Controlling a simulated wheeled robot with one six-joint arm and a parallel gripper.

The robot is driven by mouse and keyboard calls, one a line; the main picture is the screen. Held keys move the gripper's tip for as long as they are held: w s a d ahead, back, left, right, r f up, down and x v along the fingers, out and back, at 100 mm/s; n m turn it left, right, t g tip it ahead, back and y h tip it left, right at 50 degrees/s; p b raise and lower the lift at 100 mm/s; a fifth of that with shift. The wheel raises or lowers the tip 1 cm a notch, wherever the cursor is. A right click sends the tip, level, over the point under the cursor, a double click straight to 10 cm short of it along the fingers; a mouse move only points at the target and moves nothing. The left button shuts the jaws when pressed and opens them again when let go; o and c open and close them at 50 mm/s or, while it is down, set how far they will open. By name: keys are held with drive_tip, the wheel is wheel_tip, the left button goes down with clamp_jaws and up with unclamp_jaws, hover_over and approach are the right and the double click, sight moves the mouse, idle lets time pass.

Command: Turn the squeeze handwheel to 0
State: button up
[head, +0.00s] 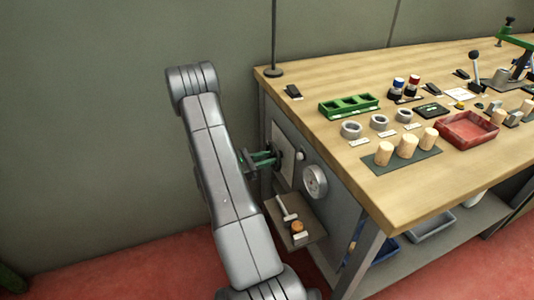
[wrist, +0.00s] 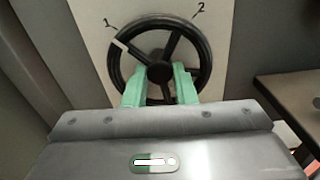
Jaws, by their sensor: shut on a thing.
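The squeeze handwheel (wrist: 204,52) is a black spoked wheel on a pale plate (wrist: 85,30), filling the upper middle of the wrist view. The label 2 (wrist: 201,7) is at upper right. No 0 shows; the lower plate is hidden by my gripper. My gripper (wrist: 159,84) has its green fingers on the wheel, one each side of the hub, shut on it. In the head view my gripper (head: 265,160) reaches the bench's side panel.
A round gauge (head: 315,181) is on the panel right of the wheel. A small shelf (head: 312,232) with a hammer-like tool and an orange-topped item juts out below. The wooden bench top (head: 330,75) holds corks, rings, a green tray and a red tray (head: 468,130).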

drive_tip(key=n+p, duration=0.3)
drive_tip(key=n, duration=0.1)
drive_tip(key=shift+s+r+n, duration=0.1)
drive_tip(key=shift+n, duration=0.3)
drive_tip(key=n+p, duration=0.6)
drive_tip(key=n, duration=0.7)
drive_tip(key=shift+n, duration=0.4)
drive_tip(key=o, duration=0.7)
